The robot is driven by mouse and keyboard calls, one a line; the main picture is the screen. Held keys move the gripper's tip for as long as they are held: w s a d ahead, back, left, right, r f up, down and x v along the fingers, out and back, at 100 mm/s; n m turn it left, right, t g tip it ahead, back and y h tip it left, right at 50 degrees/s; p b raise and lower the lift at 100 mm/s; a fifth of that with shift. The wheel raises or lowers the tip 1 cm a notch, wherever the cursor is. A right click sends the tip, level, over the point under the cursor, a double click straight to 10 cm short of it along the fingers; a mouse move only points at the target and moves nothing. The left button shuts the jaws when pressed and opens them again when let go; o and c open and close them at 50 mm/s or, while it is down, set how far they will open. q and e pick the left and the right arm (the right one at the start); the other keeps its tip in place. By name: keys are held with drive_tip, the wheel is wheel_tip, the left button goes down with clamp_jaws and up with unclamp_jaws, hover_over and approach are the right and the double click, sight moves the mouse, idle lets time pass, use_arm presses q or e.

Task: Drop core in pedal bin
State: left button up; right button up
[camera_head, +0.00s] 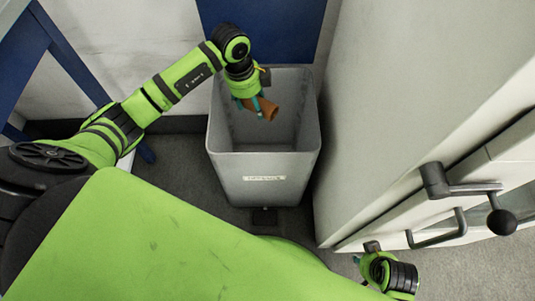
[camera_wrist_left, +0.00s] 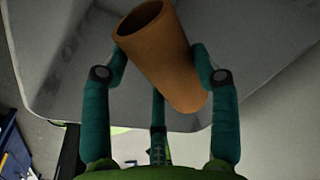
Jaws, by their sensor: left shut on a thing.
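A brown hollow core (camera_head: 268,107) is held in my left gripper (camera_head: 258,102), above the opening of the grey pedal bin (camera_head: 263,178). In the left wrist view the core (camera_wrist_left: 160,55) is tilted between the teal fingers, with its open end toward the upper left. My left gripper (camera_wrist_left: 160,78) is shut on it. The bin's inside wall (camera_wrist_left: 75,70) shows behind the core. The bin is open at the top and looks empty, though part of its inside is hidden by the gripper. My right gripper (camera_head: 372,262) shows in part at the lower right; its fingers are unclear.
A tall pale cabinet (camera_head: 390,110) with dark handles stands close to the bin's right side. A blue frame (camera_head: 62,55) stands at the left. A white and blue wall (camera_head: 130,30) is behind the bin. Grey floor (camera_head: 180,170) is clear left of the bin.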

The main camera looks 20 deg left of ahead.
idle(0.3)
use_arm(q)
drive_tip(key=o, duration=1.1)
drive_tip(key=r, duration=0.4)
drive_tip(key=s+a+r, duration=0.1)
drive_tip(key=r, duration=0.6)
drive_tip(key=shift+s+a+r, duration=0.2)
drive_tip(key=shift+s+r, duration=0.1)
drive_tip(key=shift+r, duration=0.1)
